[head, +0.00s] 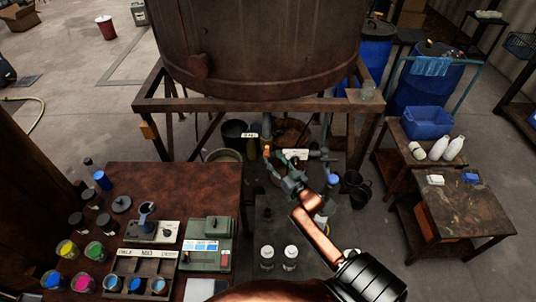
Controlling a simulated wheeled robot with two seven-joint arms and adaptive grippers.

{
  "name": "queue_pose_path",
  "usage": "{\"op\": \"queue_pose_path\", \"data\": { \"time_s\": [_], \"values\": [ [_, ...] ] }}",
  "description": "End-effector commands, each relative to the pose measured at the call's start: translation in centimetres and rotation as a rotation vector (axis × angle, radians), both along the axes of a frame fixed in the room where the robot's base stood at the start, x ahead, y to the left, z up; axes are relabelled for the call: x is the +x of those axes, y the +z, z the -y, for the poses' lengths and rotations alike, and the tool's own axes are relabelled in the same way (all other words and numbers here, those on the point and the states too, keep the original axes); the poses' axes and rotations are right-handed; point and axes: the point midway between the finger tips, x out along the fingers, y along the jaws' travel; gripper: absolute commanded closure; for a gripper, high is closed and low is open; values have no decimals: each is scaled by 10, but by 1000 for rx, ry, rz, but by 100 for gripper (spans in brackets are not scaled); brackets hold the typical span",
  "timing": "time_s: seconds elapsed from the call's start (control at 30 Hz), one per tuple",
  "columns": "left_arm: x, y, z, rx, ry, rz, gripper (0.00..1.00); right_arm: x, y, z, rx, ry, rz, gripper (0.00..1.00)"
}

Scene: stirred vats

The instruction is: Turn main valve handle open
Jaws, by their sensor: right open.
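A large rusty brown vat (262,45) stands on a rusty metal frame (262,104). Beneath it, among pipes and containers, a grey pipe with a fitting (325,153) hangs to the right of the middle. I cannot clearly make out the main valve handle; it is small or hidden behind my gripper. My right arm reaches up from the lower right. My right gripper (272,163) is open under the vat's front edge, to the left of the grey pipe. I cannot tell whether it touches anything. My left gripper is not in view.
A rusty table (190,180) at the left holds colour pots and a grey scale-like device (207,243). Two white-capped bottles (290,257) stand near my arm. Black buckets (355,188) stand right of it. Low tables (462,205) and blue barrels (428,80) are at the right.

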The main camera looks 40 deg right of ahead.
Motion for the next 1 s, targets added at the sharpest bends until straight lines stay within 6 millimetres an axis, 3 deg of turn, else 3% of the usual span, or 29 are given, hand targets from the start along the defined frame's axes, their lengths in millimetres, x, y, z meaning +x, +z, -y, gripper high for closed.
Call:
{"op": "queue_pose_path", "data": {
  "time_s": [0.1, 0.3, 0.67, 1.0],
  "values": [
    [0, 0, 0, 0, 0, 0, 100, 21, 1, 2, 0, 0, 0, 57],
    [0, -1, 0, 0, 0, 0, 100, 42, 0, 4, 1, 0, -1, 57],
    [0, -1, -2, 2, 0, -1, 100, 47, -1, 5, 2, 0, -2, 57],
    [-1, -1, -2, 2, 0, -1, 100, 46, -1, 5, 2, 0, -2, 81]
  ]
}}
